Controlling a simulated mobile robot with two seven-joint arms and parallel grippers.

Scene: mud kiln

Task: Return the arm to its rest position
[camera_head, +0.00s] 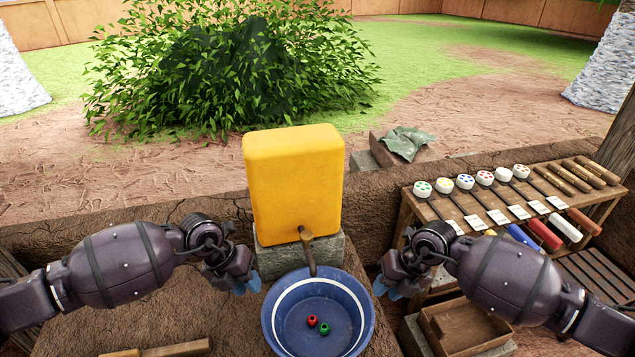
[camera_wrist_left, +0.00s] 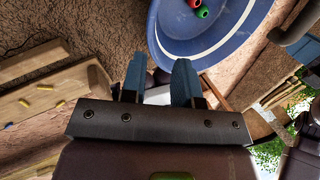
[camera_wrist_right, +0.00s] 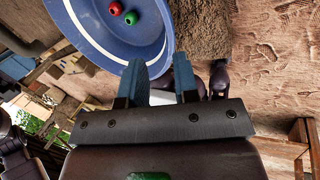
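My left gripper (camera_head: 242,284) is left of the blue basin, its blue fingers apart with nothing between them; its fingers also show in the left wrist view (camera_wrist_left: 158,82). My right gripper (camera_head: 392,287) is right of the basin, also open and empty; its fingers show in the right wrist view (camera_wrist_right: 160,84). Both grippers are clear of the basin's rim. The blue basin (camera_head: 345,285) holds a small red piece (camera_head: 312,320) and a small green piece (camera_head: 324,328) on its floor.
A yellow container (camera_head: 293,180) with a tap stands on a grey block (camera_head: 275,262) behind the basin. A wooden rack (camera_head: 425,215) with stamps and tools stands at right. A wooden box (camera_head: 465,325) sits low at right. A wooden-handled tool (camera_head: 170,350) lies at front left.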

